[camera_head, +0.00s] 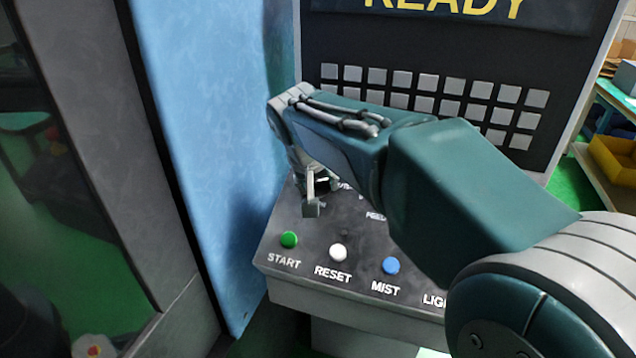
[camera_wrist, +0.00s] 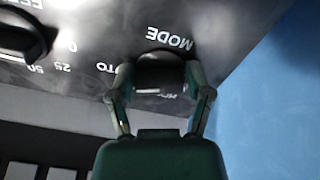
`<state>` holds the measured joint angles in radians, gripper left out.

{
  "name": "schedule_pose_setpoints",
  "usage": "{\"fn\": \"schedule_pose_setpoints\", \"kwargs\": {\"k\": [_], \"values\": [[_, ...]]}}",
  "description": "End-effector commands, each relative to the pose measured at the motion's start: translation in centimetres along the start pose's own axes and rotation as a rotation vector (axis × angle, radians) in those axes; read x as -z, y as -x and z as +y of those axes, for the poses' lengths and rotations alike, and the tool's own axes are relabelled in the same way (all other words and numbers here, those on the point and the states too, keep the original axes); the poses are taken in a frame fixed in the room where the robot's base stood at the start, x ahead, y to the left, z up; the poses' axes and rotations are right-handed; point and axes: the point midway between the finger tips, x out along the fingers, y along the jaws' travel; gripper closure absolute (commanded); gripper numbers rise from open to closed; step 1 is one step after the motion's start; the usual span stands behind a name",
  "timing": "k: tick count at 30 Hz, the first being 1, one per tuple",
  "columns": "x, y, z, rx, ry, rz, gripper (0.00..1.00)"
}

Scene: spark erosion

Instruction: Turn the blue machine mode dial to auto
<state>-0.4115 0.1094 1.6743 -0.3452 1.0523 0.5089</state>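The mode dial (camera_wrist: 160,72) is a dark round knob beside the word MODE on the sloped black control panel (camera_head: 335,225). In the wrist view the lettering is upside down; the letters TO show left of the dial, and a partly covered label sits just below it. A short pale mark shows on the dial's lower edge. My gripper (camera_wrist: 158,75) has one finger on each side of the dial, very close to it; whether they press on it is unclear. In the head view my gripper (camera_head: 318,190) is over the panel's upper left, and my arm hides the dial.
START (camera_head: 289,240), RESET (camera_head: 338,252) and MIST (camera_head: 391,265) buttons line the panel's front edge. Another black knob (camera_wrist: 25,38) with numbers lies left in the wrist view. A blue machine wall (camera_head: 205,150) stands close left; grey keys (camera_head: 377,76) and a READY screen (camera_head: 460,12) are behind.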

Motion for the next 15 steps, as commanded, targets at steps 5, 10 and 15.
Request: {"fn": "schedule_pose_setpoints", "kwargs": {"k": [5, 10, 15], "values": [[0.02, -0.02, -0.03, 0.0, 0.002, 0.001, 0.03], [0.1, 0.06, 0.0, 0.0, 0.001, 0.004, 0.03], [0.18, 0.34, 0.06, 0.001, 0.001, 0.007, 0.03]]}}
